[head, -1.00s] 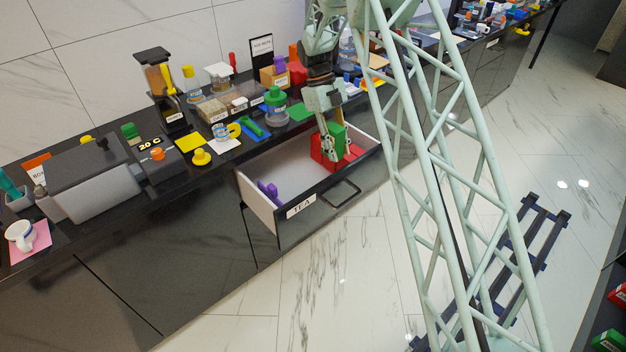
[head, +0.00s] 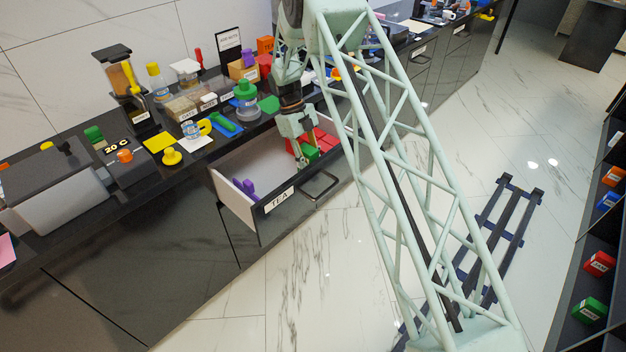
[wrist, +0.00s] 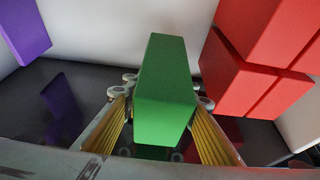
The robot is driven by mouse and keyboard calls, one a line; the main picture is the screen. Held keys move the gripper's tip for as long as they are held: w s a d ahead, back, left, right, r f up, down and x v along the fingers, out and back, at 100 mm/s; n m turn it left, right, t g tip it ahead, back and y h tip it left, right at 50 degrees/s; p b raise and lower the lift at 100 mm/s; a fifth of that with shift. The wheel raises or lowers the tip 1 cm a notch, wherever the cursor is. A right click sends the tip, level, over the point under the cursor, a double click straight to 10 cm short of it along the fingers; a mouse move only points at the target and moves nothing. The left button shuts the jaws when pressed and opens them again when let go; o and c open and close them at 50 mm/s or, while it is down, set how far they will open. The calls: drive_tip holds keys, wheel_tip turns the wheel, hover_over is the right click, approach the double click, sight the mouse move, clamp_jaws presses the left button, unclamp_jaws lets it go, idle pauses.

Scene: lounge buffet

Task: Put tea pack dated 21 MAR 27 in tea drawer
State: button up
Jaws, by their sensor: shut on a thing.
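A green pack (wrist: 165,90) is between the yellow-padded fingers of my gripper (wrist: 165,130) in the wrist view. My gripper (head: 303,143) is shut on it, down inside the open drawer labelled TEA (head: 232,190) in the head view, where the green pack (head: 310,153) shows below the fingers. Red packs (head: 326,141) lie in the drawer beside the green pack; they also show at the right of the wrist view (wrist: 250,70). Purple packs (head: 245,187) are at the drawer's left end. No date can be read on the green pack. I cannot tell whether it touches the drawer floor.
A shelf with red and green packs (head: 590,310) stands at the right.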

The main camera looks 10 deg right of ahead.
sight(302, 146)
drive_tip(key=shift+f, duration=0.25)
drive_tip(key=shift+f, duration=0.1)
drive_tip(key=shift+f+b, duration=0.4)
drive_tip(key=shift+f, duration=1.4)
drive_tip(key=shift+f, duration=0.15)
drive_tip(key=o, duration=0.9)
drive_tip(key=shift+p+v, duration=1.25)
drive_tip(key=shift+v, duration=4.9)
